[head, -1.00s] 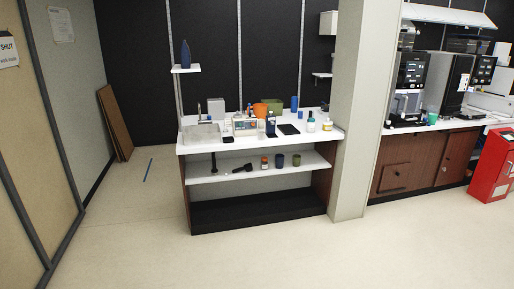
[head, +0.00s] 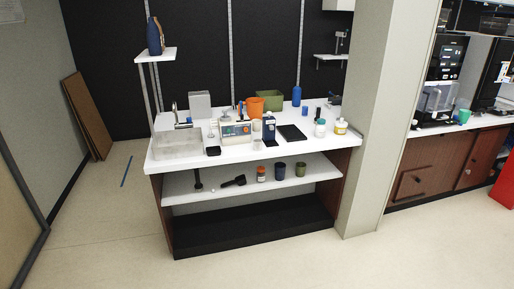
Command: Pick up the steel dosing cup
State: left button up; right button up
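I cannot make out the steel dosing cup for certain. A white-topped counter (head: 335,143) with open shelves stands ahead in the head view, with many small items on it. A dark blue cup (head: 280,171) and an olive cup (head: 300,169) stand on the shelf below. Neither of my grippers is in view.
On the counter are a sink (head: 177,146), an orange container (head: 255,106), a green bin (head: 270,99) and a black tray (head: 292,134). A pillar (head: 390,110) stands at its right. A brown board (head: 87,115) leans on the left wall. The floor in front is clear.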

aim_at(258, 145)
jog(key=i+l+u, duration=0.15)
jog(key=u, duration=0.2)
jog(key=i+l+u, duration=0.35)
jog(key=k+j, duration=0.1)
